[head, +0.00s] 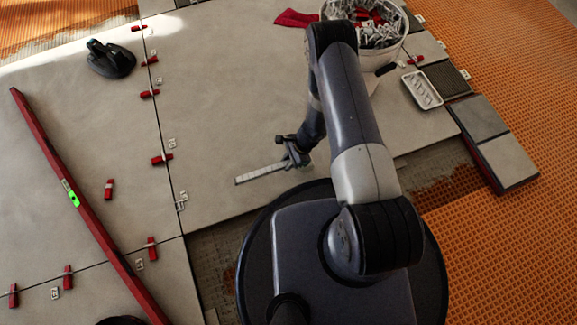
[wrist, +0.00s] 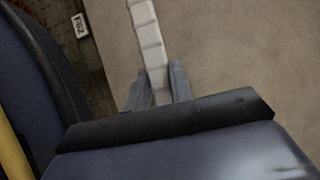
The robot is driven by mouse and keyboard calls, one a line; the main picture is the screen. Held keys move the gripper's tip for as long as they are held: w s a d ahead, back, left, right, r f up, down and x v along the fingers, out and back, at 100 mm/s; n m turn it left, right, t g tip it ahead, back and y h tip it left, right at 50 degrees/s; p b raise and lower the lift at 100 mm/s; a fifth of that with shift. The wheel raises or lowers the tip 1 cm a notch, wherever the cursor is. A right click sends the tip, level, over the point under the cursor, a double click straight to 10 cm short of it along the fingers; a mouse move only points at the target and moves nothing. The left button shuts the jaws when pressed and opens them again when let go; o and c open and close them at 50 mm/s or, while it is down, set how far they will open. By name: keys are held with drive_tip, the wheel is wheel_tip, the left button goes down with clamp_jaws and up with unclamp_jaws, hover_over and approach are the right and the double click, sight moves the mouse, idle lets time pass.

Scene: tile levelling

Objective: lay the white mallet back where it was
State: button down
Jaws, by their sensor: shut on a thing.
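My gripper (head: 290,160) is low over the large grey tile in the head view, shut on one end of a narrow white segmented strip (head: 258,174). The strip looks like a folding rule and has no mallet head that I can see. It points left from my fingers. In the wrist view the strip (wrist: 148,38) runs up and away from between the two grey fingers (wrist: 158,84). I cannot tell whether it touches the tile. No white mallet can be made out in either view.
A red spirit level (head: 45,149) lies across the left tiles (head: 95,195), with several red wedges and pale clips nearby. A black suction lifter (head: 110,60) stands at upper left. A white bucket (head: 385,60) of clips, a tray (head: 422,90) and stacked tiles (head: 508,160) are right.

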drive_tip(key=shift+f+b, duration=0.5)
drive_tip(key=shift+f, duration=1)
drive_tip(key=shift+f, duration=0.1)
drive_tip(key=shift+f, duration=0.1)
drive_tip(key=c, duration=1.3)
unclamp_jaws()
drive_tip(key=shift+o, duration=0.2)
drive_tip(key=shift+r, duration=0.2)
drive_tip(key=p+v, duration=0.4)
drive_tip(key=v, duration=0.6)
drive_tip(key=shift+d+r+p, duration=0.1)
drive_tip(key=shift+r+p, duration=0.25)
drive_tip(key=shift+p, duration=0.05)
drive_tip(key=shift+w+d+r, duration=0.15)
drive_tip(key=shift+d+r, duration=0.15)
drive_tip(key=shift+r, duration=0.25)
drive_tip(key=shift+o, duration=0.5)
